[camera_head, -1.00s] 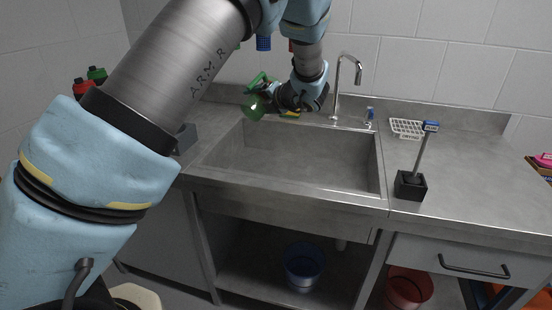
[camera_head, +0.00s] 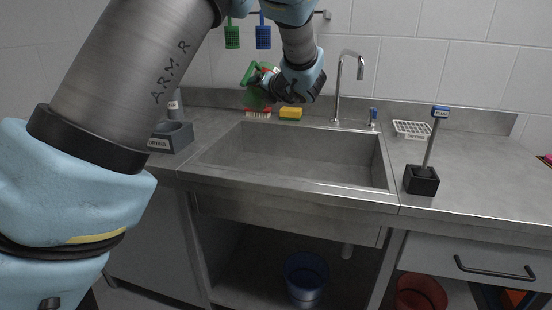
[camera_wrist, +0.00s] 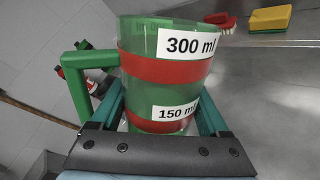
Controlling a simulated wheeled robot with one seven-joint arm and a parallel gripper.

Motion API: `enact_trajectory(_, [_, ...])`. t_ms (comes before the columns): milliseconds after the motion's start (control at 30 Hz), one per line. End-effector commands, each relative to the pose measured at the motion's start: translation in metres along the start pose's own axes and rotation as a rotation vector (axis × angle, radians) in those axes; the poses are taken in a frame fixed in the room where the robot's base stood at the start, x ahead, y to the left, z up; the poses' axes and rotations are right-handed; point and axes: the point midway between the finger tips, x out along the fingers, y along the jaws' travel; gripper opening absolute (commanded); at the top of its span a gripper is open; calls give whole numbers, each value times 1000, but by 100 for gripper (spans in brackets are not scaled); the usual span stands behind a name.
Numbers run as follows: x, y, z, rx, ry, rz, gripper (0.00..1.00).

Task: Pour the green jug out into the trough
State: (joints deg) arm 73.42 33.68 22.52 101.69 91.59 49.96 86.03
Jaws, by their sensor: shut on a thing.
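The green jug (camera_wrist: 165,95) has red bands and labels reading 300 ml and 150 ml in the wrist view. My gripper (camera_head: 265,82) is shut on it, with a finger at each side of its body. In the head view the jug (camera_head: 256,98) shows partly behind my gripper, near the sink's back left corner. Its exact tilt and its contents I cannot tell. The trough (camera_head: 290,155) is a grey metal sink basin set in the counter, and it looks empty.
A tap (camera_head: 340,85) stands behind the basin. A yellow sponge (camera_head: 291,113) and a red brush (camera_head: 258,113) lie at its back edge. A black holder (camera_head: 421,180) with a rod and a white drying rack (camera_head: 411,129) stand right. A grey drying block (camera_head: 172,137) is left.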

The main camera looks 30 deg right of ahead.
Motion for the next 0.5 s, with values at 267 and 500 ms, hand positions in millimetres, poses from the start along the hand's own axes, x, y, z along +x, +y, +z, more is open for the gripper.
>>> enact_trajectory(267, [0,-1,-1,-112,-47,0,0])
enact_trajectory(500, [-1,1,2,-203,-86,0,0])
